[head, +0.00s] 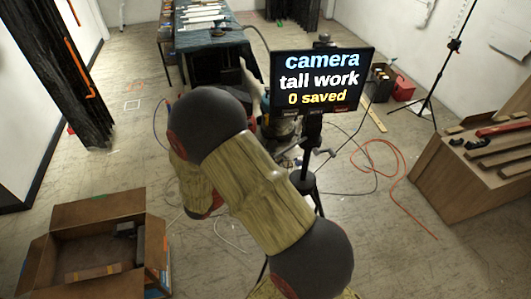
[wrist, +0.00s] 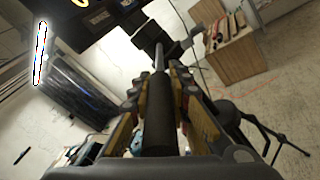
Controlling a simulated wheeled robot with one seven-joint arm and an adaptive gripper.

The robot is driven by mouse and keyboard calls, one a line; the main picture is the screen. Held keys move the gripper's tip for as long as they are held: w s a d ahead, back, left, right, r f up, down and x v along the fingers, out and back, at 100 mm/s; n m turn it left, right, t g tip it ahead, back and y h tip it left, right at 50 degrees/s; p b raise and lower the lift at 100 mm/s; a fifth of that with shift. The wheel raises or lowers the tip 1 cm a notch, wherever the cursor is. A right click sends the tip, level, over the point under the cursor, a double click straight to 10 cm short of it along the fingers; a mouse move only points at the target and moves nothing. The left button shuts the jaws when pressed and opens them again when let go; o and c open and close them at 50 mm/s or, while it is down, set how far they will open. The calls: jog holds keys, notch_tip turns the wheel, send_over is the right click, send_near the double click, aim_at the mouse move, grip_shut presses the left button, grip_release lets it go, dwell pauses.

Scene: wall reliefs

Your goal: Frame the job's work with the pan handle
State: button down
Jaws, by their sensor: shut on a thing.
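In the wrist view my gripper (wrist: 160,88) has its yellowish fingers on both sides of a dark cylindrical bar, the pan handle (wrist: 158,130), and is shut on it. The bar narrows toward its far end. In the head view my arm hides the gripper and most of the handle. The monitor (head: 322,82) reads "camera", "tall work", "0 saved" and stands on a dark stand (head: 309,150). A dark ribbed relief (head: 55,65) with orange strips stands at the left; a dark panel (wrist: 80,85) shows in the wrist view.
An open cardboard box (head: 95,245) is at the lower left. A wooden bench (head: 460,185) with dark bars is at the right. A red cable (head: 385,155) and other cables lie on the floor. A light stand (head: 440,70) and a draped table (head: 210,35) are farther back.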

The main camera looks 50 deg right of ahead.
jog(key=shift+s+a+n+t, duration=0.1)
jog(key=shift+s+n+t, duration=0.3)
jog(key=shift+s+t, duration=0.25)
jog(key=c, duration=1.6)
grip_release()
jog(key=shift+c, duration=0.2)
jog(key=a, duration=1.2)
jog(key=shift+w, duration=0.25)
jog(key=shift+a, duration=0.1)
